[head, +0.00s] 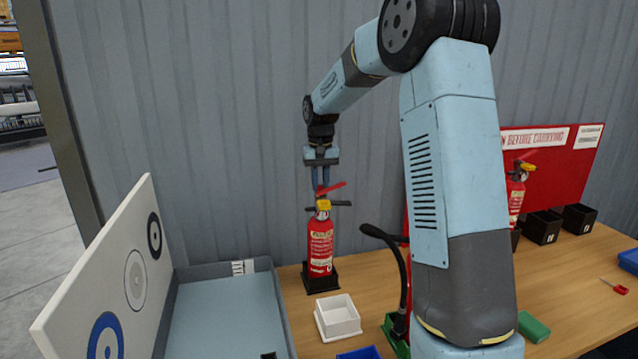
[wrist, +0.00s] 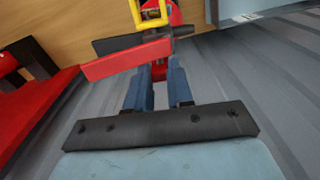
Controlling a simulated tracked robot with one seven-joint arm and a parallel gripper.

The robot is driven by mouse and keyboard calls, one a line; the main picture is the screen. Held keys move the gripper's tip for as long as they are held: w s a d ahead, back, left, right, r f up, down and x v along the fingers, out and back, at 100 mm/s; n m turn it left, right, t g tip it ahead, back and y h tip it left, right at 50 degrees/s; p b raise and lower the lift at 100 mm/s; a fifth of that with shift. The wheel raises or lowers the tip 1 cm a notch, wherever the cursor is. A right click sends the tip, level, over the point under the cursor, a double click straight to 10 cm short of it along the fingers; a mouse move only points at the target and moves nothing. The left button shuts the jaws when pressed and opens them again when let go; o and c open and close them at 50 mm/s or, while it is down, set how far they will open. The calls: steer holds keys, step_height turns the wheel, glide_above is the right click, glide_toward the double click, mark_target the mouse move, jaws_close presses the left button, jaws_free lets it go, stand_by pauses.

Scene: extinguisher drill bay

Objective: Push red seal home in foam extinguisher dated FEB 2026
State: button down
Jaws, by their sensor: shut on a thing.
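A red fire extinguisher (head: 320,245) stands upright in a black holder at the back of the bench. Its label is too small to read. Its top has a red lever (wrist: 125,60), a black lever (wrist: 118,43) and a yellow part (wrist: 151,10). My gripper (head: 321,186) points down at the extinguisher's top. In the wrist view its blue fingers (wrist: 160,72) are shut on a small red piece (wrist: 158,71), which looks like the red seal. The fingers partly hide it, and I cannot tell how deep it sits.
A second red extinguisher (head: 516,198) stands at the right, partly behind my arm. Black boxes (head: 541,227) and a red panel (head: 570,172) are at the right.

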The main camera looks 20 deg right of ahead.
steer(key=shift+f, duration=0.1)
steer(key=c, duration=0.9)
jaws_free()
step_height(320, 180, up, 13)
steer(key=s+a+r+t, duration=0.1)
steer(key=s+r, duration=0.3)
steer(key=s, duration=0.7)
steer(key=s+f+t, duration=0.1)
steer(key=s+f, duration=0.1)
steer(key=s, duration=0.7)
steer(key=s+f+t, duration=0.2)
steer(key=s+f, duration=0.1)
steer(key=s, duration=0.6)
steer(key=s+f+n+t, duration=0.1)
steer(key=s+f, duration=0.2)
steer(key=s, duration=0.7)
steer(key=shift+s+d+f, duration=0.1)
steer(key=shift+d+f, duration=0.05)
steer(key=shift+d, duration=0.2)
